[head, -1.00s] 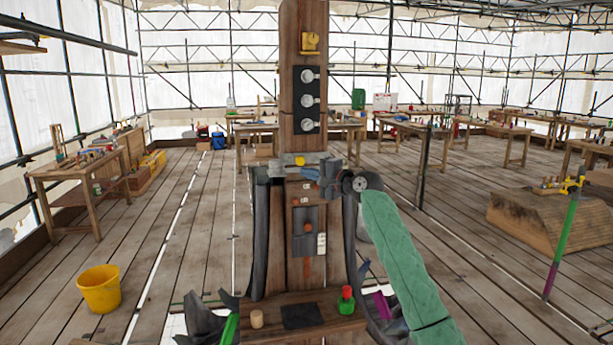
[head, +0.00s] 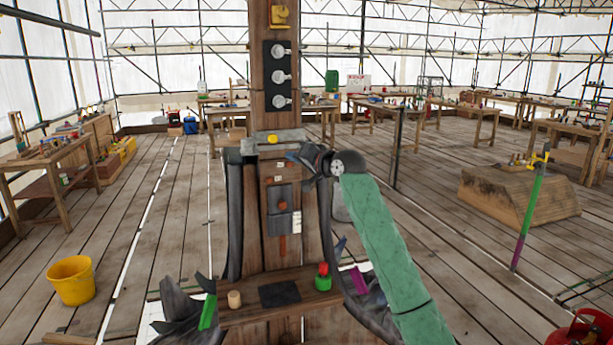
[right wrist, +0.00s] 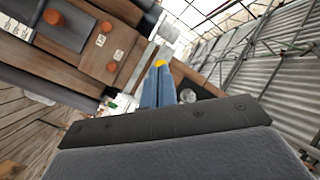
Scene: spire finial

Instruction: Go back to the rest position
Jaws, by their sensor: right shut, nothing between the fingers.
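My right gripper (head: 294,156) is at the end of my green arm, in front of the wooden post (head: 285,240). It is shut and empty, beside and just below the metal ledge (head: 290,137) with a yellow knob (head: 272,139). In the right wrist view its blue fingers (right wrist: 158,88) are together, with the yellow knob (right wrist: 160,63) just past the tips. I cannot tell whether they touch anything. My left gripper is not seen.
A black panel with several round knobs (head: 280,77) is higher on the post. A low shelf (head: 250,312) holds a wooden cylinder (head: 234,299) and a green-and-red object (head: 323,278). A yellow bucket (head: 72,281) stands left on open plank floor. Workbenches line the back.

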